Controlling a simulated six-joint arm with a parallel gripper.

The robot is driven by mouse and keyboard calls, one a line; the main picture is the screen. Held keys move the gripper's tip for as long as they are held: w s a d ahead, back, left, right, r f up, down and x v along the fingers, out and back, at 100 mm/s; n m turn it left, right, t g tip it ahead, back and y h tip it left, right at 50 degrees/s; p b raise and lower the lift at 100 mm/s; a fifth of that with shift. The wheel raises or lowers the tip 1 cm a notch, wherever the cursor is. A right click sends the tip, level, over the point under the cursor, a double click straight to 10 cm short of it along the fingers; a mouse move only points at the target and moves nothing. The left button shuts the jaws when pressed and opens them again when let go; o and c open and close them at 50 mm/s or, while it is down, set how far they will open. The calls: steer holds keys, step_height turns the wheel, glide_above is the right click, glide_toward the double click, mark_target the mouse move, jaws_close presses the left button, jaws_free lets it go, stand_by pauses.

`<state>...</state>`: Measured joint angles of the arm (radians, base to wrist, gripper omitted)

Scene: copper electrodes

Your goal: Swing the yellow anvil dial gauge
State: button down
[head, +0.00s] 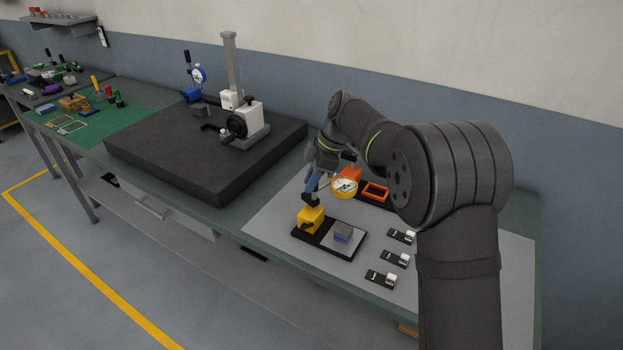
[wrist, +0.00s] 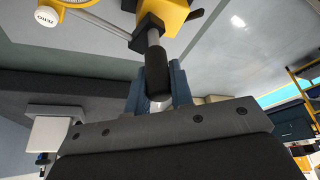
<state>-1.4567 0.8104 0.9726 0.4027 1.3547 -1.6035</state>
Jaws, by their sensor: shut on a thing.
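The yellow dial gauge (head: 345,188) has a round white face and stands just right of my gripper in the head view; part of it shows at the top left of the wrist view (wrist: 75,4). The yellow base block (head: 311,219) sits on a black plate, below my gripper. My gripper (head: 313,184) points down with its blue fingers shut on a black grip (wrist: 157,80). In the wrist view the grip lies between the fingers, on a grey rod that leads to a black and yellow block (wrist: 168,12). The gauge's reading is too small to tell.
An orange frame (head: 376,192) lies behind. A dark surface plate (head: 180,165) with a gauge stand (head: 236,100) is at left.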

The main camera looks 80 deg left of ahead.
steer(key=shift+d+n+h, duration=0.1)
steer(key=shift+n+h, duration=0.6)
steer(key=shift+n, duration=1.2)
steer(key=c, duration=1.3)
jaws_free()
steer(key=shift+o, duration=0.2)
steer(key=v, duration=1.7)
steer(key=shift+r, duration=0.3)
steer(key=x, duration=1.7)
steer(key=shift+f, duration=0.3)
steer(key=shift+r, duration=0.1)
